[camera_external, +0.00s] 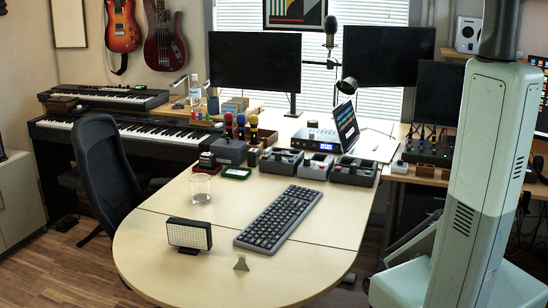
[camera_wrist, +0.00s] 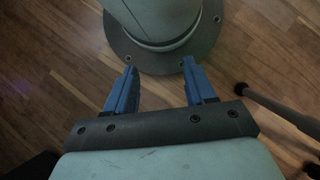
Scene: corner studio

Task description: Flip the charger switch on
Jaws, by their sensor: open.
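I cannot tell for sure which device is the charger, and no switch is clear at this size. One candidate is a dark grey box (camera_external: 229,151) at the back left of the pale desk (camera_external: 212,238), beside several upright things with coloured tops. Another is a flat device with a lit blue display (camera_external: 317,140) behind the desk's row of boxes. My gripper (camera_wrist: 160,68) shows in the wrist view with its two blue fingers apart and nothing between them. It points down at wooden floor and my round base. In the external view my arm stands at the right and the gripper is not visible.
A keyboard (camera_external: 279,217), a small light panel (camera_external: 188,235), a little grey wedge (camera_external: 241,262) and a clear glass (camera_external: 201,188) stand on the desk. Dark boxes (camera_external: 316,167) line its back. A black chair (camera_external: 103,165) is at left. The desk's front is mostly clear.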

